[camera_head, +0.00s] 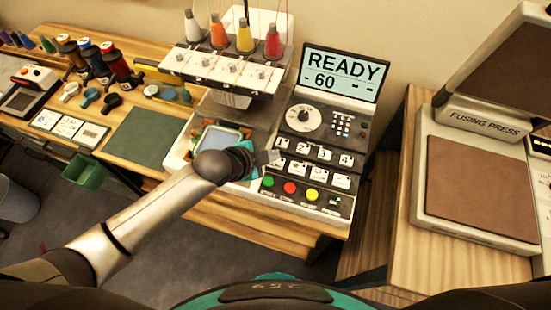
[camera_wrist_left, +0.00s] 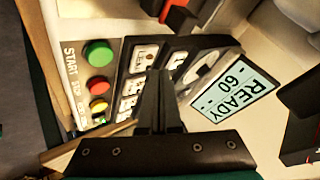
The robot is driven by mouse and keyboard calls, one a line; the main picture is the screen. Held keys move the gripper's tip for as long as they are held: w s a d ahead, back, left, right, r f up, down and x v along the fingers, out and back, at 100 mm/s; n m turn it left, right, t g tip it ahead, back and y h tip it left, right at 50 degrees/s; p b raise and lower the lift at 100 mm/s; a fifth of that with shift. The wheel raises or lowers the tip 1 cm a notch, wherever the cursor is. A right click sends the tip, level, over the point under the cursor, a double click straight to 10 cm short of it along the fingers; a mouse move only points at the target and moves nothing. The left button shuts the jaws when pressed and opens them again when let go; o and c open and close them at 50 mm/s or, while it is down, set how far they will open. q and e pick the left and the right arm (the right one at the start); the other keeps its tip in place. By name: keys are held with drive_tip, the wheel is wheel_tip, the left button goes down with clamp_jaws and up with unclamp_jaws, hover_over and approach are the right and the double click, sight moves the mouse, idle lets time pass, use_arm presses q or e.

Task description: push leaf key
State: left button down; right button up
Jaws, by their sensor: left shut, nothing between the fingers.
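The control panel (camera_head: 300,165) of the embroidery machine holds two rows of white picture keys (camera_head: 318,176). The pictures are too small for me to tell which key is the leaf. In the left wrist view the shut fingers (camera_wrist_left: 157,78) point at the key block (camera_wrist_left: 145,53) and cover some keys. I cannot tell whether the fingertips touch a key. My right gripper is not in view.
Green (camera_head: 268,181), red (camera_head: 290,188) and yellow (camera_head: 312,194) buttons sit below the keys. A dial (camera_head: 304,118) and a READY 60 screen (camera_head: 342,73) are above. Thread spools (camera_head: 245,38) stand behind left. A fusing press (camera_head: 480,180) stands right.

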sight(272, 164)
use_arm(q)
drive_tip(key=shift+f, duration=0.2)
idle(0.5)
drive_tip(key=shift+f, duration=0.3)
drive_tip(key=shift+f+b, duration=0.45)
idle(0.6)
drive_tip(key=shift+r, duration=0.1)
drive_tip(key=shift+r+p, duration=0.85)
drive_tip(key=shift+p, duration=0.2)
drive_tip(key=shift+r, duration=0.1)
wheel_tip(272, 164, up, 6)
drive_tip(key=p, duration=0.6)
idle(0.8)
